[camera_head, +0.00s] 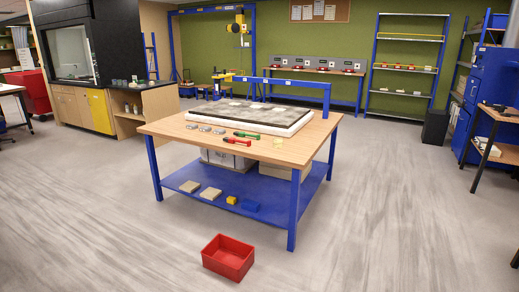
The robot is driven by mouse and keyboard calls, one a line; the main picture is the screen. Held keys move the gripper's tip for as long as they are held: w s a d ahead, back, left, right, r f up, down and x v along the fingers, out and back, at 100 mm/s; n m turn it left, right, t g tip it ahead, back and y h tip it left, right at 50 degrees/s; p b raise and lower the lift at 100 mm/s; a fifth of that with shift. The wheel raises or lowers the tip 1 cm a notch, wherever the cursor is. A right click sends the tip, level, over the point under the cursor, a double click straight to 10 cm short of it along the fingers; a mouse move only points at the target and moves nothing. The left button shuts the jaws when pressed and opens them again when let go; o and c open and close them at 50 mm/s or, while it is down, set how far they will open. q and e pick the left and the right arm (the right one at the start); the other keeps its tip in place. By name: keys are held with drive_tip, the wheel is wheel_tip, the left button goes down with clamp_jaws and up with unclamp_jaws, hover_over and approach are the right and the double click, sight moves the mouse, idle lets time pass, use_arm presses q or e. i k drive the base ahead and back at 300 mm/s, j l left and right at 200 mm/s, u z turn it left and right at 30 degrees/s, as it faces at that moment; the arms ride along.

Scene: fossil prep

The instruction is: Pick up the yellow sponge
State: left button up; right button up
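A small yellow block (231,200), which looks like the yellow sponge, lies on the blue lower shelf (275,192) of the wooden-topped table, near its front edge. Neither of my grippers shows in the head view.
A red bin (228,257) stands on the floor in front of the table. The table's blue legs (293,210) and top frame the shelf. The grey floor around is mostly clear.

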sight(230, 199)
drive_tip(key=i+j, duration=0.15)
drive_tip(key=i, duration=0.55)
drive_tip(key=i+j+z, duration=0.1)
drive_tip(key=i, duration=0.65)
drive_tip(key=i+j, duration=0.15)
drive_tip(key=j, duration=0.2)
drive_tip(key=i+j, duration=0.15)
drive_tip(key=j, duration=0.2)
drive_tip(key=i+j, duration=0.2)
drive_tip(key=j, duration=0.15)
drive_tip(key=i+j, duration=0.15)
drive_tip(key=j, duration=0.2)
drive_tip(key=i+j, duration=0.15)
drive_tip(key=j, duration=0.25)
drive_tip(key=j+z, duration=0.15)
drive_tip(key=j, duration=1.95)
drive_tip(key=k+j, duration=0.3)
drive_tip(key=j, duration=0.1)
